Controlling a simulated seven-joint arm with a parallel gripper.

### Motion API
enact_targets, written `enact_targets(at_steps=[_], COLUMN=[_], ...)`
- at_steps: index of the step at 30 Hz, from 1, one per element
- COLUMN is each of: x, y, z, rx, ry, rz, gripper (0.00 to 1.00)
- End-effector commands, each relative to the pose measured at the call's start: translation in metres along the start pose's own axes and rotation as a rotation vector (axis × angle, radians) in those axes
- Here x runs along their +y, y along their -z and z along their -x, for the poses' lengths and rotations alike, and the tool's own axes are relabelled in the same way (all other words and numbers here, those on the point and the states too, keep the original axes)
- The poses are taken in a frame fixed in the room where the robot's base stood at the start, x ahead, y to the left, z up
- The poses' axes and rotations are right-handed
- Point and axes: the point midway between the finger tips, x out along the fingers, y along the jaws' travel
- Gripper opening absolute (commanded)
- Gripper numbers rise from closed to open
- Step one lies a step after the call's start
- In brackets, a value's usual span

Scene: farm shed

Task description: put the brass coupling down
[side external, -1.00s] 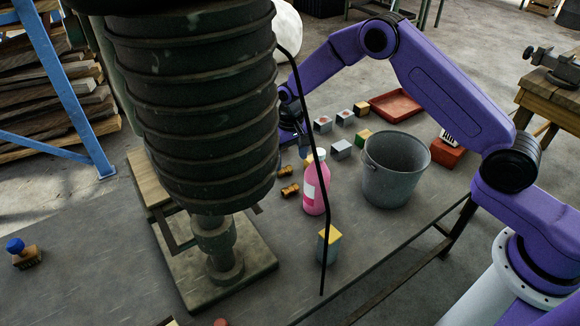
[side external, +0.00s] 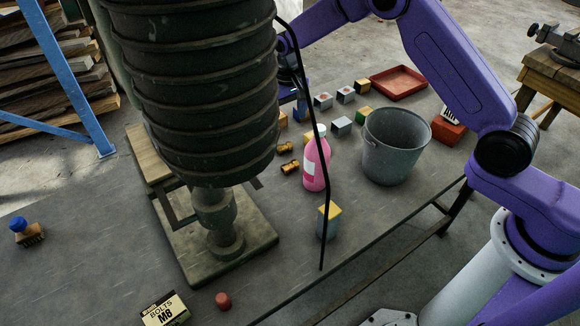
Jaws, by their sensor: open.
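Two small brass-coloured pieces lie on the grey bench, left of the pink bottle: one farther back (side external: 284,148) and one nearer (side external: 290,167). Both look like couplings, and I cannot tell which one the task means. My gripper (side external: 300,108) is above and behind them, partly hidden by the dark ribbed column and the black hose. It is open, and neither brass piece is in it. Its fingertips are too small and covered to see clearly.
The ribbed column (side external: 190,90) blocks the left of my gripper. The pink bottle (side external: 316,160), a grey bucket (side external: 390,150), several small cubes (side external: 341,126) and a red tray (side external: 399,82) stand to the right. A bolts box (side external: 164,310) is at the front.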

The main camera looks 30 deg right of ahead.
Motion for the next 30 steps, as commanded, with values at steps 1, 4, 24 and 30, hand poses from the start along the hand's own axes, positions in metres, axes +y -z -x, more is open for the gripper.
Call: enact_targets(at_steps=[1, 4, 24, 30], x=[-0.001, 0.000, 0.000, 0.000], y=[0.000, 0.000, 0.000, 0.000], z=[0.000, -0.010, -0.116, -0.128], rx=[0.000, -0.005, -0.001, -0.001], ry=[0.000, -0.001, 0.000, 0.000], rz=[0.001, 0.001, 0.000, 0.000], gripper=[0.82, 0.82, 0.82, 0.82])
